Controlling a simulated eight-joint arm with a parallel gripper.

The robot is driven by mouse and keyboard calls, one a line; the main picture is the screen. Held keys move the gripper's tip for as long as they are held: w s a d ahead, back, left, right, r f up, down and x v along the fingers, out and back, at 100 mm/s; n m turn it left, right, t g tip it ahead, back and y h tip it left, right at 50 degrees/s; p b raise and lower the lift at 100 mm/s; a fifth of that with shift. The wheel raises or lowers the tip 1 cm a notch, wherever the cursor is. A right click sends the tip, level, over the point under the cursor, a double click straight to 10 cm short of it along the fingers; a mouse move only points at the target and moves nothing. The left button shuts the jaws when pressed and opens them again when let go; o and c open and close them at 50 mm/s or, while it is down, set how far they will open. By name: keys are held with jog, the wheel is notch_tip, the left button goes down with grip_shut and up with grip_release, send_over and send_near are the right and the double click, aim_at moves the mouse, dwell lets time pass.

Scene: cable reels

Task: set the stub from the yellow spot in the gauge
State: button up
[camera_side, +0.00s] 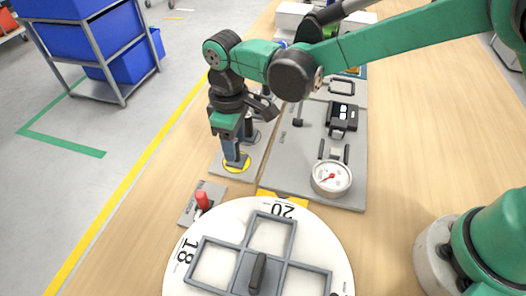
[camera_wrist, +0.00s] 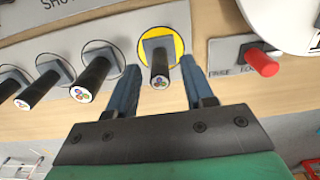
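The stub (camera_wrist: 160,74) is a short black cable piece with coloured cores at its end. It stands in a grey square holder on the yellow spot (camera_wrist: 177,43) in the wrist view. My gripper (camera_wrist: 160,66) is open, with one blue finger on each side of the stub; small gaps seem to show between the fingers and it. In the side view my gripper (camera_side: 234,156) points down over the yellow spot (camera_side: 237,168) and hides most of the stub. The gauge, with a round white dial (camera_side: 332,177) and a red needle, sits on a grey plate to the right.
Several other black stubs (camera_wrist: 94,74) stand in a row beside the yellow spot. A red lever (camera_side: 203,200) is on a small plate in front. A large white turntable (camera_side: 185,276) with a grey frame fills the foreground. A black device (camera_side: 342,117) stands behind the dial.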

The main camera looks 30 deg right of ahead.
grip_shut()
jog(key=shift+r, duration=3.8)
jog(key=s+d, duration=0.3)
jog(key=d, duration=0.6)
jog(key=s+d, duration=0.4)
jog(key=d, duration=0.5)
jog(key=shift+w+f, duration=0.1)
jog(key=shift+f, duration=1.65)
